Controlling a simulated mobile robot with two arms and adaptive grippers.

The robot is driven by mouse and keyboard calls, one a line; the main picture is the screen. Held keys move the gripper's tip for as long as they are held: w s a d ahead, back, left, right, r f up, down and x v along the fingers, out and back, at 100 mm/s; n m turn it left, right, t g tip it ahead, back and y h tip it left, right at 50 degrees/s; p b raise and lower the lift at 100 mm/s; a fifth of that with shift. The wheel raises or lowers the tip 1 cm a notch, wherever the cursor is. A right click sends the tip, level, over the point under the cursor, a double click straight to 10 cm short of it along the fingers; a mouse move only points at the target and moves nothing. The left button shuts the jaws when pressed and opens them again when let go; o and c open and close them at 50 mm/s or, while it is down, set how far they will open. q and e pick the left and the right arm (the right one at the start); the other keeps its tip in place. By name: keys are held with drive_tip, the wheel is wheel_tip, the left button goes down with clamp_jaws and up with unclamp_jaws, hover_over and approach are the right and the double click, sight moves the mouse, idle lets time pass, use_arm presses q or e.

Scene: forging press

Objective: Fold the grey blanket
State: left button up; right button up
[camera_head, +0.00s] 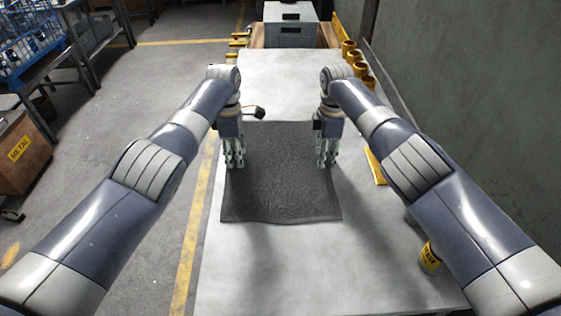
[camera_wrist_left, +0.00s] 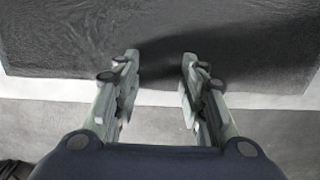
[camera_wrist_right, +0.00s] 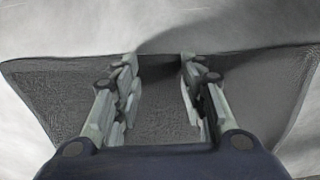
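The grey blanket (camera_head: 280,190) lies spread nearly flat on the light table, its near edge slightly wavy. My left gripper (camera_head: 234,165) points down over its left side; in the left wrist view the open fingers (camera_wrist_left: 160,62) reach across the blanket's edge, with the blanket (camera_wrist_left: 60,40) beyond. My right gripper (camera_head: 326,164) points down at its right side; in the right wrist view the open fingers (camera_wrist_right: 158,60) end close to a blanket edge, with the blanket (camera_wrist_right: 60,95) around them. Both grippers look empty. Whether the fingertips touch the cloth cannot be told.
The table (camera_head: 300,85) is bare beyond and in front of the blanket. A grey crate (camera_head: 290,30) stands past its far end. Yellow cylindrical parts (camera_head: 357,62) line the right side by a wall. A yellow-labelled object (camera_head: 430,256) sits near my right arm.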

drive_tip(key=shift+f, duration=0.1)
use_arm(q)
drive_tip(key=shift+f, duration=0.2)
use_arm(e)
drive_tip(key=shift+f, duration=0.1)
use_arm(q)
drive_tip(key=shift+s+f, duration=0.1)
idle(0.3)
drive_tip(key=shift+c, duration=0.3)
use_arm(e)
drive_tip(key=shift+c, duration=0.3)
use_arm(q)
drive_tip(key=shift+f, duration=0.15)
clamp_jaws()
use_arm(e)
drive_tip(key=shift+s+f, duration=0.1)
drive_tip(key=shift+f, duration=0.1)
clamp_jaws()
use_arm(q)
drive_tip(key=shift+r, duration=0.2)
use_arm(e)
drive_tip(key=shift+r, duration=0.2)
